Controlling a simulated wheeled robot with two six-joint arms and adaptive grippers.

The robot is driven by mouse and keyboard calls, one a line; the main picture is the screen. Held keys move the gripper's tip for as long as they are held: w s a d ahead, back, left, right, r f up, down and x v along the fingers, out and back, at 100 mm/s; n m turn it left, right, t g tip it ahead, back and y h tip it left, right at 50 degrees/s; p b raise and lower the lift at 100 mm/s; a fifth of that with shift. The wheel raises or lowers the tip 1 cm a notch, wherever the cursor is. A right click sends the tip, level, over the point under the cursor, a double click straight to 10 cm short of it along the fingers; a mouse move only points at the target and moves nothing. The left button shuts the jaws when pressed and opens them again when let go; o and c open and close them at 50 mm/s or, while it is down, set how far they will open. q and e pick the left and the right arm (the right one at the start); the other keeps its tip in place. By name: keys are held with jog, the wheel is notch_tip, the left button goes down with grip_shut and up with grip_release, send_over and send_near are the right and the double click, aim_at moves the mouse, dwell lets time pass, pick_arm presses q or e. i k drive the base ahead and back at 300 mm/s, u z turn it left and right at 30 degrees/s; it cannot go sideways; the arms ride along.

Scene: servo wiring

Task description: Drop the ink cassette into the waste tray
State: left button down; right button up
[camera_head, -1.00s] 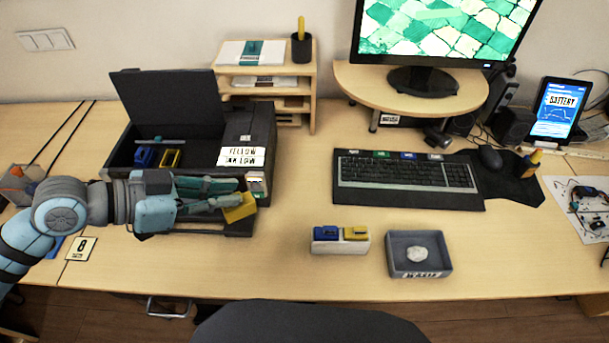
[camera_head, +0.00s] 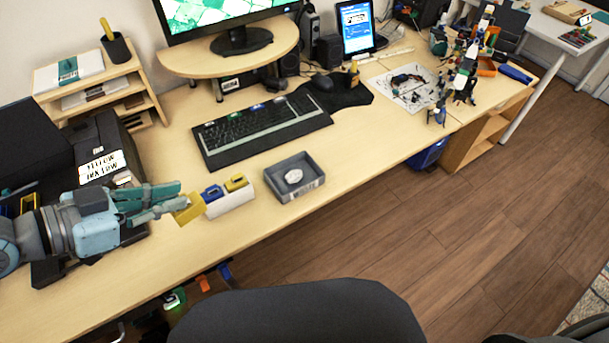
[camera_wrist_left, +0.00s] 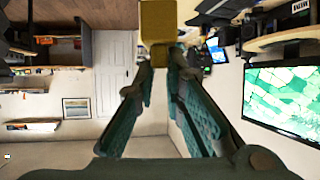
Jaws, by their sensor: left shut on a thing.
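My left gripper (camera_head: 165,198) reaches in from the left, between the printer and the white holder, and is shut on a yellow ink cassette (camera_head: 188,209). The cassette also shows between the fingertips in the left wrist view (camera_wrist_left: 158,22). The waste tray (camera_head: 311,184) is a grey open box near the desk's front edge, right of the gripper. A pale crumpled lump (camera_head: 293,176) lies in it. My right gripper does not show.
A white holder (camera_head: 230,204) with a blue and a yellow cassette stands between my left gripper and the tray. The black printer (camera_head: 85,150) is at the left. A keyboard (camera_head: 262,130) lies behind the tray. A chair back (camera_head: 295,312) is in front of the desk.

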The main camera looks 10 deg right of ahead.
aim_at(287, 173)
jog(key=i, duration=0.3)
jog(key=z, duration=2.4)
jog(key=k, duration=1.1)
jog(key=u, duration=0.2)
